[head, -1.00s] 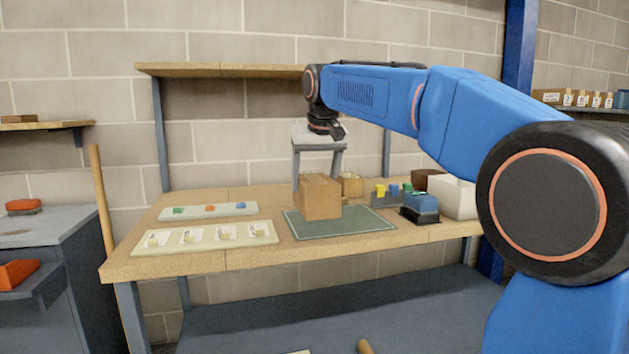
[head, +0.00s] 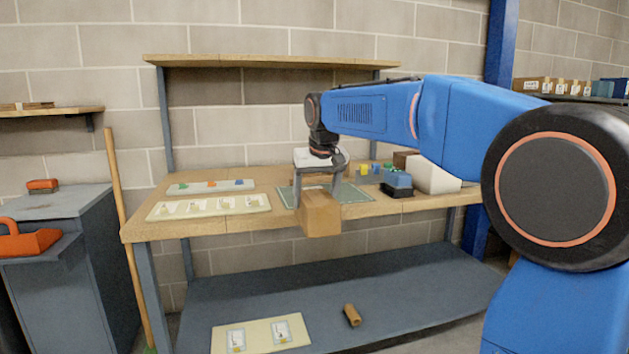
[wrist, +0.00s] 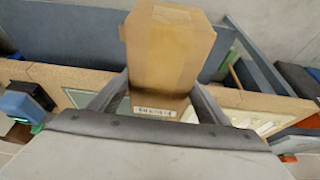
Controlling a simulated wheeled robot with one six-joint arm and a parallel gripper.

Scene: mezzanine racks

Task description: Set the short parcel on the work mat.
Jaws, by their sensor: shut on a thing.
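My gripper (head: 318,190) is shut on a brown cardboard parcel (head: 320,214), which hangs below the fingers. In the head view the parcel overlaps the front edge of the workbench and appears to be held out in front of it. The parcel also fills the top middle of the wrist view (wrist: 168,48), with a printed label on one face. The green work mat (head: 356,192) lies on the bench behind the gripper, partly hidden by it. Part of the mat shows in the wrist view (wrist: 84,98). I cannot tell the parcel's length against others.
Left of the mat lie a card board (head: 165,211) and a tray with coloured pieces (head: 195,188). Right of it stand a blue-and-black item (head: 397,182) and a white bin (head: 438,178). The lower shelf (head: 250,290) holds a card board (head: 260,334) and a brown cylinder (head: 352,315).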

